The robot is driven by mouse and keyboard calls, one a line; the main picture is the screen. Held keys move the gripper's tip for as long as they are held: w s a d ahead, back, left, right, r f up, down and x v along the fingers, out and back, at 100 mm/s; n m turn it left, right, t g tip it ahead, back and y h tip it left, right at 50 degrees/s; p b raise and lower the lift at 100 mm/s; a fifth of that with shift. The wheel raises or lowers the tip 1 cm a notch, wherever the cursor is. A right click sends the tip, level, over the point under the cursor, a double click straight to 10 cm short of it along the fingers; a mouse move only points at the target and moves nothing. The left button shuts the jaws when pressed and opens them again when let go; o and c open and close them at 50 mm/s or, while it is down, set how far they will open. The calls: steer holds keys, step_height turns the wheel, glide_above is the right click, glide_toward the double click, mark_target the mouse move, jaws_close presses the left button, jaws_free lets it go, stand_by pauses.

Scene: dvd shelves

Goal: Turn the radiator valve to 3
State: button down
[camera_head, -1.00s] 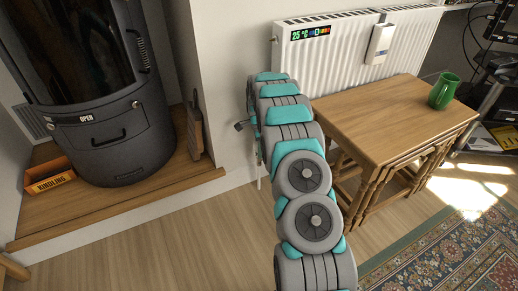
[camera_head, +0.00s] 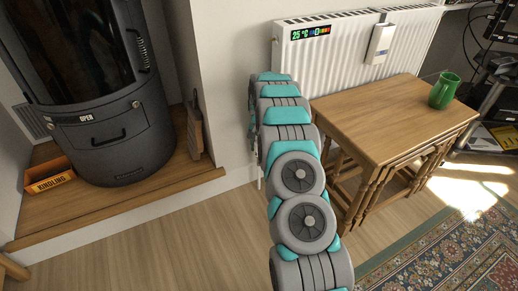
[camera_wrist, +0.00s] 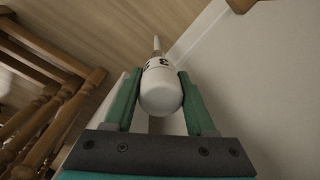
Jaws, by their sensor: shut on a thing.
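The white radiator valve (camera_wrist: 161,92) is in the middle of the wrist view, a rounded white head with dark marks at its far end and a thin pipe beyond. My gripper (camera_wrist: 157,82) has its two green fingers on either side of the valve head, shut on it. In the head view my arm hides the valve and most of my gripper. The white radiator (camera_head: 345,55) hangs on the wall there, with a display (camera_head: 310,32) reading 25 °C.
A wooden nest of tables (camera_head: 390,110) with a green mug (camera_head: 444,90) stands close right of my arm; its turned legs (camera_wrist: 50,110) show in the wrist view. A dark stove (camera_head: 110,135) stands at left on a raised wooden hearth (camera_head: 120,205). A patterned rug (camera_head: 455,260) lies front right.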

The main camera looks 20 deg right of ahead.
steer(key=n, duration=0.6)
steer(key=n+b, duration=0.1)
steer(key=n, duration=0.5)
steer(key=shift+n, duration=0.3)
stand_by(0.4)
steer(key=shift+c, duration=1.2)
jaws_free()
steer(key=shift+d+r, duration=0.15)
steer(key=shift+r, duration=3.75)
